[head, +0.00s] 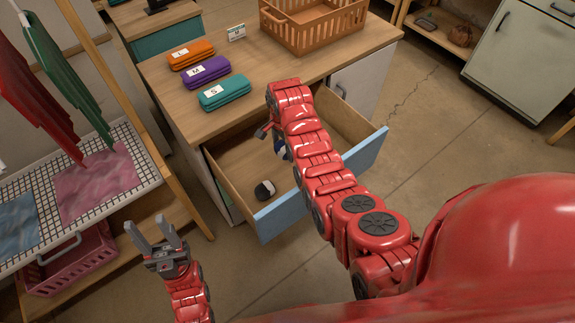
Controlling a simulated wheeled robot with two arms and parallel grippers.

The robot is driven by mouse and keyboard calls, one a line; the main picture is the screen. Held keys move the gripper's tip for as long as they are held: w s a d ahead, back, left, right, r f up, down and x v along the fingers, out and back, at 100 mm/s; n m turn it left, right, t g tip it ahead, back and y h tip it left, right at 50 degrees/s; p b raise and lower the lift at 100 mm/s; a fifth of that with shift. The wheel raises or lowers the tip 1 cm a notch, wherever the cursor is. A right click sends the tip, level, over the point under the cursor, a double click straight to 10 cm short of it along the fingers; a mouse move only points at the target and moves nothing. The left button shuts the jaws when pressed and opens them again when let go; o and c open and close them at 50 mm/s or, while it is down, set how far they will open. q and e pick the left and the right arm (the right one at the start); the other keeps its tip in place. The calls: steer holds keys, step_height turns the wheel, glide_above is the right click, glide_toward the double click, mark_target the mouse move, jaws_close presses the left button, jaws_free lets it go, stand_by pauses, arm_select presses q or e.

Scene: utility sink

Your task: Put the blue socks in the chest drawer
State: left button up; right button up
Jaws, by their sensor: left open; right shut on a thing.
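The chest drawer (268,222) with a blue front is pulled out and open below the wooden top. My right arm reaches over it, and my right gripper (277,142) is inside or just above the drawer, mostly hidden by the arm. It is shut on a small blue-and-white bundle, the blue socks (282,153), of which only a little shows. A black-and-white rounded bundle (265,190) lies on the drawer floor near the front. My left gripper (157,238) is open and empty, left of the drawer, fingers pointing up.
The chest top (260,60) holds orange (190,54), purple (207,71) and teal (224,93) folded stacks and an orange basket (313,22). A drying rack (110,135) with cloths and a pink crate (68,262) stand at left. Floor at right is clear.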

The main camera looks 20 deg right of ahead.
mark_target(283, 146)
step_height(283, 146, down, 6)
steer(key=shift+r, duration=0.15)
steer(key=shift+a+f+b, duration=0.1)
steer(key=shift+f+b, duration=0.4)
steer(key=shift+f, duration=0.95)
steer(key=shift+f, duration=0.15)
steer(key=o, duration=1.1)
steer(key=shift+c, duration=0.2)
steer(key=shift+r+p, duration=0.3)
steer(key=shift+r, duration=0.35)
step_height(283, 146, up, 2)
steer(key=shift+p, duration=0.55)
step_height(283, 146, up, 9)
steer(key=shift+b, duration=0.4)
